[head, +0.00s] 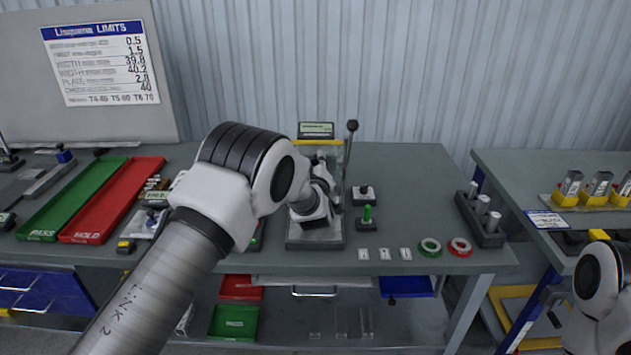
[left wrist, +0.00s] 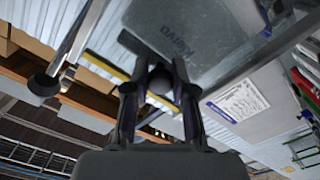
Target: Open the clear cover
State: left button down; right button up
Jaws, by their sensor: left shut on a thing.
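In the head view my left gripper (head: 320,190) is over the grey fixture on the table, partly hidden behind my own arm. In the left wrist view its two fingers (left wrist: 160,82) are closed around a small dark round knob (left wrist: 160,80). A yellow edge strip (left wrist: 108,68) runs behind the fingers. It also shows in the head view (head: 320,142), behind the gripper. The strip looks like the edge of the clear cover, but the clear pane itself is hard to make out. My right gripper is out of view; only part of its arm shows at the lower right.
An upright lever with a black knob (head: 351,127) stands just right of the gripper. A green-topped button box (head: 367,217) and green and red rings (head: 430,247) lie to the right. Green (head: 68,198) and red (head: 112,200) trays lie left. The table's back right is clear.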

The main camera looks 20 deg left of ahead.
pick_arm(q)
jog(key=shift+r, duration=0.75)
jog(key=c, duration=0.9)
grip_release()
jog(key=shift+f, duration=0.1)
jog(key=shift+c, duration=0.2)
jog(key=shift+w, duration=0.1)
jog(key=v, duration=1.2)
jog(key=shift+f, duration=0.1)
